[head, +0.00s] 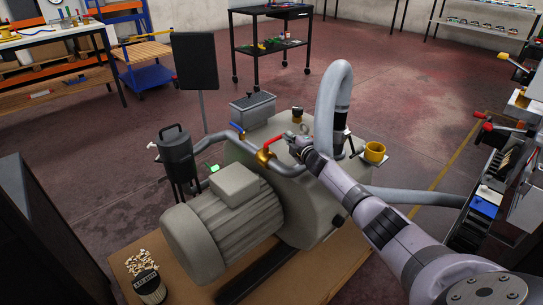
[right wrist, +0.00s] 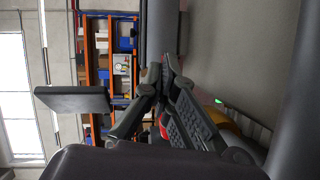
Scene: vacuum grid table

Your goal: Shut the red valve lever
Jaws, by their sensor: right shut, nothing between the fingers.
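The red valve lever (head: 275,142) sits on a brass valve (head: 263,156) in the grey pipe on top of the pump. My right gripper (head: 289,137) is at the lever's right end, with its arm coming from the lower right. In the right wrist view the fingers (right wrist: 160,78) are shut with nothing between them. A small piece of the red lever (right wrist: 163,131) shows behind the fingers, and the yellow brass valve (right wrist: 222,120) lies to their right. I cannot tell whether the fingers touch the lever. My left gripper is not in view.
A blue lever (head: 237,130) is on the pipe just left of the red one. A thick grey hose (head: 335,95) arches up right of my gripper. A yellow cup (head: 375,151) stands farther right. The grey motor (head: 222,225) fills the front.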

